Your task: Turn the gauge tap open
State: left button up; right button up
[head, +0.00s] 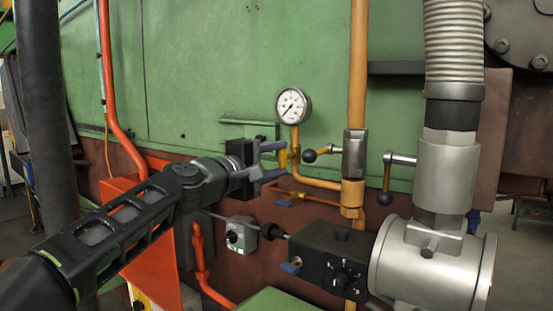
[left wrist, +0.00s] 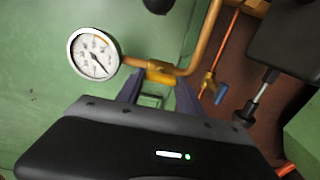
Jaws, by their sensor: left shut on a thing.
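The round white-faced gauge (head: 293,106) sits on a yellow pipe on the green furnace wall; it also shows in the left wrist view (left wrist: 94,54). The yellow gauge tap (head: 283,157) is just below it, and in the left wrist view (left wrist: 160,77) it lies across the tips of my fingers. My left gripper (head: 282,160) reaches in from the left and is shut on the tap's yellow handle. The fingers hide part of the handle, so its exact angle is hard to tell. My right gripper is in neither view.
A valve lever with a black ball knob (head: 310,156) is close to the right of my fingers. A second ball-knob lever (head: 385,198) hangs further right. A thin orange pipe with a small blue-handled tap (head: 285,202) runs below. A black control box (head: 325,262) stands lower.

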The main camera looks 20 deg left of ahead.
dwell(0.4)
pick_arm(q)
jog(key=o, duration=1.4)
jog(key=b+v, duration=0.2)
jog(key=v, duration=0.6)
jog(key=shift+b, duration=0.4)
